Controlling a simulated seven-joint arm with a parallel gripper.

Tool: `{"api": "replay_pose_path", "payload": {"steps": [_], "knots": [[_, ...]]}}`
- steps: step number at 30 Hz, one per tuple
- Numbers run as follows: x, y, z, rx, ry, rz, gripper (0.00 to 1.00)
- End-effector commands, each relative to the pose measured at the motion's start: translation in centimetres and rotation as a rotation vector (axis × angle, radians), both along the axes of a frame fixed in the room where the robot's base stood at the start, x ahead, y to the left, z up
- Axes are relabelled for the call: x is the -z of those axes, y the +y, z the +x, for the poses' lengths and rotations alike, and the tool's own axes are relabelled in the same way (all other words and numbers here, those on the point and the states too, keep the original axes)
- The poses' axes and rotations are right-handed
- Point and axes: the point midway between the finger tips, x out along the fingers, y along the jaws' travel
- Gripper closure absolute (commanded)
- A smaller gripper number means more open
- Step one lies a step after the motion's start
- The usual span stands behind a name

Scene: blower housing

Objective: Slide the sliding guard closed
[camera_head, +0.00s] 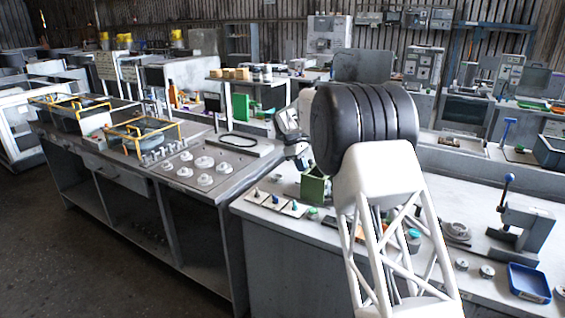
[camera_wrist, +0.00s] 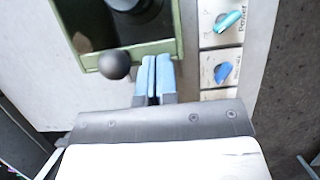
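A green blower housing (camera_head: 314,187) stands on the grey bench in the head view, partly hidden by my arm. In the wrist view its green frame (camera_wrist: 179,25) surrounds a dark opening with a black round part (camera_wrist: 130,8). A dark ball knob (camera_wrist: 114,65) sits at the housing's near edge. I cannot clearly tell the sliding guard from the rest of the housing. My gripper (camera_wrist: 156,60) has its blue fingers together, with only a thin dark line between them. The fingertips are at the housing's near edge, just right of the knob, with nothing visible between them.
A panel with a teal switch (camera_wrist: 228,22) and a blue switch (camera_wrist: 222,72) lies right of the housing. The bench surface left of the housing is bare in the wrist view. A blue tray (camera_head: 529,283) and a clamp-like fixture (camera_head: 522,228) stand farther right.

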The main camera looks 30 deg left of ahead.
Motion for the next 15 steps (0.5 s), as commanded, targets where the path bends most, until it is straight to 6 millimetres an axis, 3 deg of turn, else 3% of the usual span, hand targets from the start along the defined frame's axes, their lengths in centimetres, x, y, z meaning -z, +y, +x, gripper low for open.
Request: {"api": "replay_pose_path", "payload": {"steps": [6, 15], "knots": [[0.4, -1.9, -0.1, 0.0, 0.005, -0.004, 1.0], [0.6, -2.2, -0.1, -0.001, 0.006, -0.004, 1.0]]}}
